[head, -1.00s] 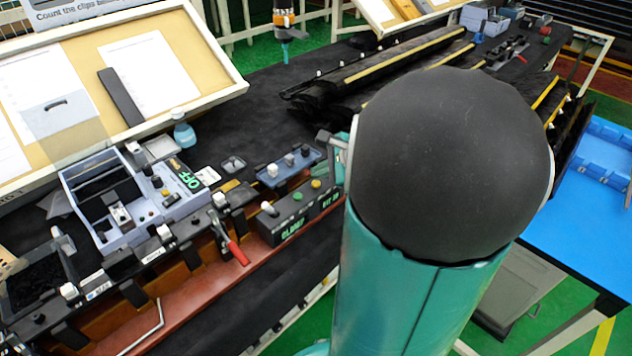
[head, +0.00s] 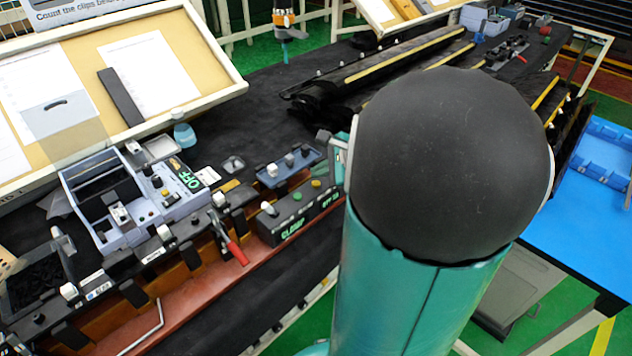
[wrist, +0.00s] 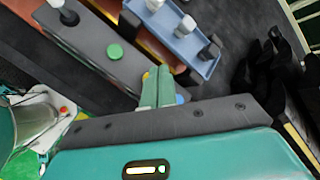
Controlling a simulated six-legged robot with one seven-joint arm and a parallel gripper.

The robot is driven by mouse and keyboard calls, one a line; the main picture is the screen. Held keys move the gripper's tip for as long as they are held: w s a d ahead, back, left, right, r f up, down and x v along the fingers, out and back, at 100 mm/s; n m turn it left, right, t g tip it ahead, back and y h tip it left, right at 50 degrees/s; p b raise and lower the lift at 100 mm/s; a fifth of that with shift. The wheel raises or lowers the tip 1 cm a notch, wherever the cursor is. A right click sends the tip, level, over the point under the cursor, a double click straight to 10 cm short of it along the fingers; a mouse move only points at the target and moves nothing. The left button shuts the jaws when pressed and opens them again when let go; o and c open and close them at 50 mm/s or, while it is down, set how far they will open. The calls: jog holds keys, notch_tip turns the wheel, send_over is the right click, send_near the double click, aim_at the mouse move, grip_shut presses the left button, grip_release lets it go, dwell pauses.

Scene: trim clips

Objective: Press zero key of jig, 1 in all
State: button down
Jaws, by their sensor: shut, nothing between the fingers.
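The jig (head: 165,325) is a long red-brown rail with black clamps, running along the near side of the bench in the head view. A dark control box (head: 290,222) on it has green lettering, a white knob, a yellow button and a green button (head: 316,183). In the wrist view the box (wrist: 85,45) shows its green button (wrist: 115,50). My gripper (wrist: 158,75) is shut and empty, its green fingertips over the box's end, beside a small yellow spot they partly hide. I cannot tell which key is zero, or whether the fingertips touch.
A blue tray (wrist: 205,65) with white-topped pegs lies close beside the fingers. A grey-blue instrument box (head: 105,235) with a green OFF display stands left on the bench. A red-handled clamp (head: 236,252) sticks out from the rail. Long dark trim strips (head: 390,62) lie at the back.

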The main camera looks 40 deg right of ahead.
jog(key=shift+f, duration=0.15)
dwell(0.7)
jog(key=shift+f, duration=0.3)
jog(key=shift+f, duration=0.4)
dwell(0.7)
jog(key=shift+r, duration=0.85)
notch_tip(320, 180, up, 5)
dwell(0.6)
dwell(0.7)
